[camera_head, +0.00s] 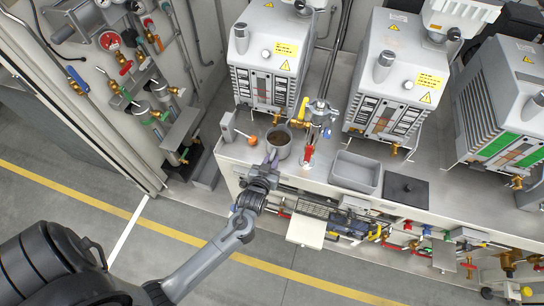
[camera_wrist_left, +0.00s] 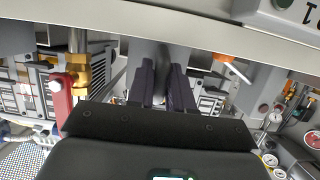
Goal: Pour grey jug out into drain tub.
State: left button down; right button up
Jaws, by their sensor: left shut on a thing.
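The grey jug (camera_head: 284,152) stands upright on the bench in front of the left pump, with a brown content showing inside. My left gripper (camera_head: 271,160) reaches it from the front and is shut on it, apparently at its handle. In the left wrist view the two dark fingers (camera_wrist_left: 166,85) close on a grey part of the jug (camera_wrist_left: 163,55); the exact contact is hidden. The drain tub (camera_head: 355,171), a grey open rectangular box, sits on the bench to the right of the jug. My right gripper is not in view.
A brass and steel valve with a red handle (camera_head: 308,154) stands between jug and tub. A black plate (camera_head: 405,190) lies right of the tub. An orange-ended item (camera_head: 249,139) is left of the jug. Pumps (camera_head: 268,55) stand behind; pipework hangs below the bench front.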

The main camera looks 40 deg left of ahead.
pick_arm(q)
jog(key=shift+p+v, duration=0.45)
jog(key=shift+v, duration=0.5)
jog(key=shift+d+f, duration=0.15)
jog(key=shift+d, duration=0.05)
jog(key=shift+r+p, duration=0.7)
jog(key=shift+p, duration=0.05)
jog(key=shift+r+p, duration=2.2)
jog(key=shift+p, duration=0.2)
jog(key=shift+r+p, duration=1.1)
jog(key=shift+p, duration=0.1)
